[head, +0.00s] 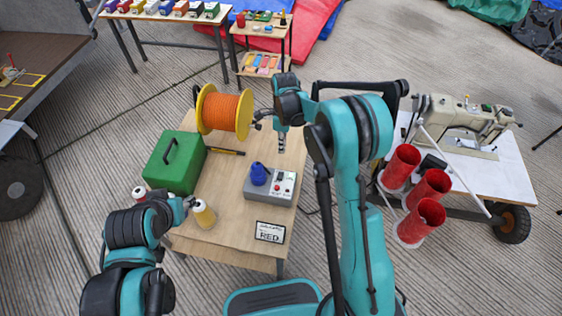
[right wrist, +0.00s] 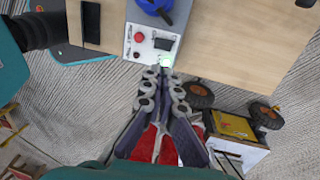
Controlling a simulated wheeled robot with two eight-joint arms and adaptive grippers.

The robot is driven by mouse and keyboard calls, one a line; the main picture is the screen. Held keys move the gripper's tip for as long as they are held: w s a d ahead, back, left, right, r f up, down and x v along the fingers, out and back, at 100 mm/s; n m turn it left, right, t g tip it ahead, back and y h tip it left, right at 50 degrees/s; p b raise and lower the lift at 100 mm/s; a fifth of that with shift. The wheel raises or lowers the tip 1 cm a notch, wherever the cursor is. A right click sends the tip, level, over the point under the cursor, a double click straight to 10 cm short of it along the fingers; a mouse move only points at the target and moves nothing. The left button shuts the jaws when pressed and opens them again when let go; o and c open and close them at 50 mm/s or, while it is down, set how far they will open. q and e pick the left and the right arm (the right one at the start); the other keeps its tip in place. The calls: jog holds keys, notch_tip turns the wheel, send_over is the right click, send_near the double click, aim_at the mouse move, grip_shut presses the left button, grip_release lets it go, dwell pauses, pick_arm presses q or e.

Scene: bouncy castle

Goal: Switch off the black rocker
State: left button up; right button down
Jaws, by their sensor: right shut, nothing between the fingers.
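The black rocker (right wrist: 163,44) sits on the white panel of a grey control box (head: 268,196), which stands on the wooden table. A blue knob-like part (head: 259,174) stands on the box. My right gripper (head: 281,146) is shut and empty, pointing down above the back of the box. In the right wrist view its fingertips (right wrist: 165,72) appear near the green spot; contact cannot be told. My left gripper (head: 188,203) is by a yellow bottle; its fingers are unclear.
Red cylinders (head: 428,187) and a sewing machine (head: 458,120) stand to the right.

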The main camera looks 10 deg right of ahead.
aim_at(282, 174)
jog(key=f+b, duration=0.1)
jog(key=f, duration=0.3)
jog(key=s+f+b, duration=0.1)
jog(key=f+b, duration=0.1)
jog(key=f, duration=0.3)
jog(key=f+b, duration=0.1)
jog(key=f, duration=0.3)
jog(key=shift+s+a+f+b, duration=0.15)
jog(key=shift+s+a+b, duration=0.2)
jog(key=shift+s+a+f+t+b, duration=0.15)
jog(key=shift+s+f+t+b, duration=0.1)
jog(key=shift+f+t+b, duration=0.2)
jog(key=shift+s+t+h, duration=0.1)
jog(key=shift+t+h, duration=0.15)
jog(key=shift+h, duration=0.05)
jog(key=shift+r, duration=0.15)
jog(key=shift+w+d, duration=0.35)
jog(key=shift+w, duration=0.4)
